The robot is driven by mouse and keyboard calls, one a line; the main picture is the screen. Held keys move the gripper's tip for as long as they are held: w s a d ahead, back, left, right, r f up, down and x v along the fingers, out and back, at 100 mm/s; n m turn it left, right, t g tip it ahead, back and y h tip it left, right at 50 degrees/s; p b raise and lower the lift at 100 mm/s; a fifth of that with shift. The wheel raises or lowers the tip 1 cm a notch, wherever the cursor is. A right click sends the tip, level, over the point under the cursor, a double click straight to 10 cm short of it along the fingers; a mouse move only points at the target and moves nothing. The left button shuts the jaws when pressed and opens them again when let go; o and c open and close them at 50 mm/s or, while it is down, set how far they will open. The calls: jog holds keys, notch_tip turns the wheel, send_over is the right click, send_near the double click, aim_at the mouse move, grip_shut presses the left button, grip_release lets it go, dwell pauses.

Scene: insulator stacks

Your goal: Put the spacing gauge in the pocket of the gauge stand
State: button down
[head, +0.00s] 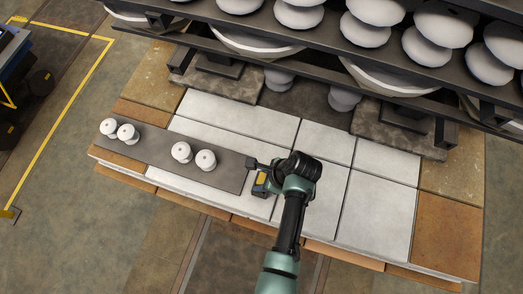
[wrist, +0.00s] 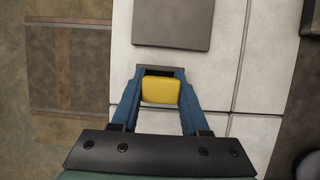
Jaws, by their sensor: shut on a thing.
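My gripper (head: 260,184) is shut on a yellow block with a dark bar at its far end, which I take to be the spacing gauge (wrist: 160,91). In the wrist view the yellow part sits between the two blue fingers of the gripper (wrist: 160,95). In the head view the gauge's yellow shows beside the right end of a long grey plate, over white slabs. How high it is held I cannot tell. I cannot make out the gauge stand or its pocket in either view.
The long grey plate (head: 155,149) bears two pairs of white insulators; its bare end shows in the wrist view (wrist: 172,24). Dark racks (head: 290,60) with large white insulators overhang the back. White slabs (head: 380,200) to the right are clear.

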jog(key=shift+f, duration=0.1)
jog(key=shift+c, duration=2)
grip_release()
jog(key=v, duration=1.2)
jog(key=shift+p, duration=0.3)
